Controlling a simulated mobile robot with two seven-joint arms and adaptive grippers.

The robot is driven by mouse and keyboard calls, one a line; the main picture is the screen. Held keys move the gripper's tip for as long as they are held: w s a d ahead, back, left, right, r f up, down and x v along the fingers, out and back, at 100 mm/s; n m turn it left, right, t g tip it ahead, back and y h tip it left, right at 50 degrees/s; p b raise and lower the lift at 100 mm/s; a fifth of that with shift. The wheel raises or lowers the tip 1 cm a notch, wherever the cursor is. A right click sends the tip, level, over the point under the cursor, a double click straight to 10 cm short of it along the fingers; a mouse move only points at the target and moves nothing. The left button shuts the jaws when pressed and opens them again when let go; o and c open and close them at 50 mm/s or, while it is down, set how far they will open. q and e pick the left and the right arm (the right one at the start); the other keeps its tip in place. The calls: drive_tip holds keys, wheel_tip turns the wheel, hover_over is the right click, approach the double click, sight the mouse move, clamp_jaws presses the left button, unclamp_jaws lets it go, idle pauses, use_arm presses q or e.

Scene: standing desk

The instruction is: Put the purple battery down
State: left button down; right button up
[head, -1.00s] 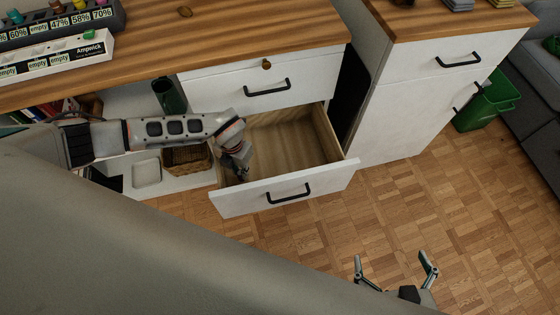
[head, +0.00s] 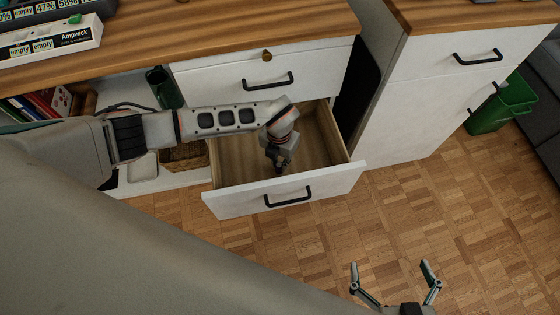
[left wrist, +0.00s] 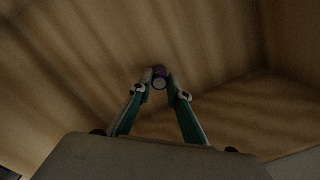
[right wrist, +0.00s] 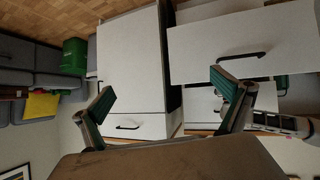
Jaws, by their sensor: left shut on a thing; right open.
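The purple battery (left wrist: 160,76) is between the fingertips of my left gripper (left wrist: 159,84) in the left wrist view, with its pale round end toward the camera. In the head view my left gripper (head: 278,166) points down inside the open lower drawer (head: 316,142); the battery is hidden there. I cannot tell whether the battery touches the drawer bottom. The drawer is otherwise empty where I can see it. My right gripper (head: 396,284) is open and empty over the floor, and its spread fingers also show in the right wrist view (right wrist: 168,92).
The closed upper drawer (head: 268,82) sits just above the open one. A charger strip (head: 50,38) lies on the wooden desk top (head: 180,40). A dark green cup (head: 163,88) and a wicker basket (head: 184,157) are on the left shelves. A green bin (head: 500,106) stands at right.

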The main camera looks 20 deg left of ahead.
use_arm(q)
drive_tip(key=shift+s+a+f, duration=0.1)
drive_tip(key=shift+a+f, duration=0.1)
drive_tip(key=shift+f, duration=0.25)
drive_tip(key=c, duration=1.9)
unclamp_jaws()
use_arm(e)
drive_tip(key=shift+w+a+r, duration=0.1)
drive_tip(key=shift+a, duration=0.2)
